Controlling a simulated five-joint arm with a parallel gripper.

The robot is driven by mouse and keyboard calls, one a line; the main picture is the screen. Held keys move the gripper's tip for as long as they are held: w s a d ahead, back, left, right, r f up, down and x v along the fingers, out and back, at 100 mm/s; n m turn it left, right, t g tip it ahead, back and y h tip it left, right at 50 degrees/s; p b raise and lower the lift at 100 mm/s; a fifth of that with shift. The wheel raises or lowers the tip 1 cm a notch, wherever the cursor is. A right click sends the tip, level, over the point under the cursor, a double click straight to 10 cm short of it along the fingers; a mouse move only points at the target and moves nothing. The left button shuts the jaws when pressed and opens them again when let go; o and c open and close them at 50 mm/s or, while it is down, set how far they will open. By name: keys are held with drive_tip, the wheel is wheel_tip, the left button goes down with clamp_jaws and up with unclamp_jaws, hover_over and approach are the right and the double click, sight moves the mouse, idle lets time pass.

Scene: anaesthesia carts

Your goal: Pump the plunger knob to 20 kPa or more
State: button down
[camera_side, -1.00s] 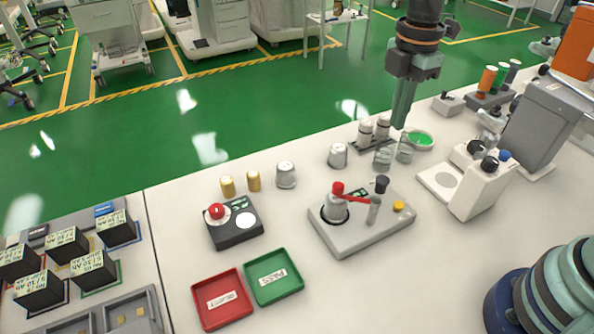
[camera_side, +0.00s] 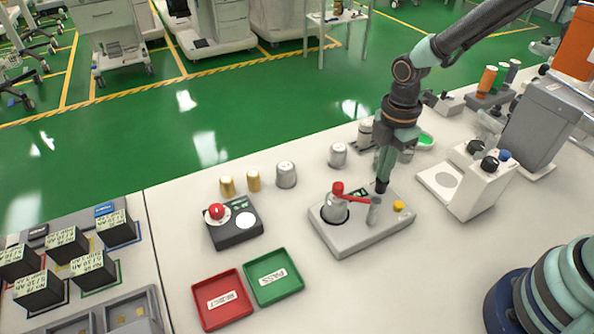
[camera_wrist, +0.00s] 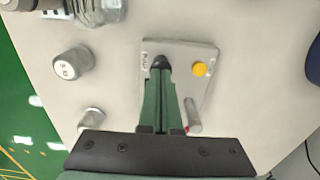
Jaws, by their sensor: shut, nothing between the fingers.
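The grey pump unit (camera_side: 345,240) sits on the white bench. Its black plunger knob (camera_side: 382,188) is at the back right of the unit, mostly covered from above by my gripper. My gripper (camera_side: 382,176) points down with its fingers shut and empty, the tips at the top of the knob. In the wrist view the knob (camera_wrist: 161,62) shows just beyond the closed fingertips (camera_wrist: 161,74). I cannot tell whether they touch. A yellow button (camera_side: 398,206) is right of the knob. No pressure reading is legible.
Metal canisters (camera_side: 286,174) stand behind left. A white device (camera_side: 468,188) stands to the right. Red and green trays (camera_side: 272,297) lie front left.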

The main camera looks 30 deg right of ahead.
drive_tip(key=shift+f, duration=1.15)
wheel_tip(320, 180, up, 14)
drive_tip(key=shift+r, duration=0.15)
idle(0.9)
wheel_tip(320, 180, up, 2)
drive_tip(key=shift+d+r, duration=0.1)
